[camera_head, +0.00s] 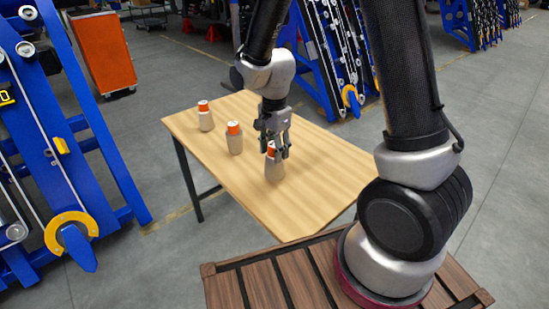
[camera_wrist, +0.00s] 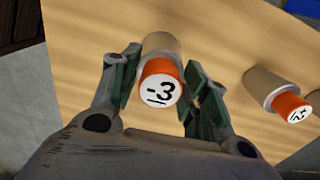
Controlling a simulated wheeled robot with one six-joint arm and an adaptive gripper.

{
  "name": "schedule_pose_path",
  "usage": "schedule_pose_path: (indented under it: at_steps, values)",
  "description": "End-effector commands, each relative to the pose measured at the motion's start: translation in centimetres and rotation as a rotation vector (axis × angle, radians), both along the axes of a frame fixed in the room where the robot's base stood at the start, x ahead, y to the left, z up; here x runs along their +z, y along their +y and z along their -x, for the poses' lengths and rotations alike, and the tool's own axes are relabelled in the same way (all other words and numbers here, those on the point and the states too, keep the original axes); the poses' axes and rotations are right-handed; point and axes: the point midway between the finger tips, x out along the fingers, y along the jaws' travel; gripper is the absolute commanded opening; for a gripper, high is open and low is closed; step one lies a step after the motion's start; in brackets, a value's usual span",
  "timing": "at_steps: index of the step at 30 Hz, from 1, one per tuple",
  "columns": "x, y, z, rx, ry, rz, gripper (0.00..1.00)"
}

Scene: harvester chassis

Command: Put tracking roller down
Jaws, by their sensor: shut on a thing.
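The tracking roller (camera_head: 275,170) is a beige, bottle-shaped piece with an orange top. The wrist view shows both fingers of my gripper (camera_wrist: 163,88) flanking the orange top. The roller is upright over the wooden table (camera_head: 310,200). Its base looks at or very near the tabletop; I cannot tell if it touches.
Two similar rollers stand upright on the table, one in the middle (camera_head: 235,140) and one at the far left (camera_head: 205,117). Blue racks (camera_head: 85,130) stand left of the table and behind it. An orange cabinet (camera_head: 103,52) is at the back left. The tabletop's near part is clear.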

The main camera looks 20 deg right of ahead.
Motion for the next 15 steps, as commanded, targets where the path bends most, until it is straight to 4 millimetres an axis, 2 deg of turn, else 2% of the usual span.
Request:
schedule_pose_path:
  at_steps: [3,6,15]
  values:
    - [-1.9,0.0,0.0,0.000,0.003,0.001,0.12]
    - [-2.8,0.0,0.0,0.000,0.001,0.000,0.12]
    - [-3.0,0.0,0.0,0.000,-0.001,0.000,0.12]
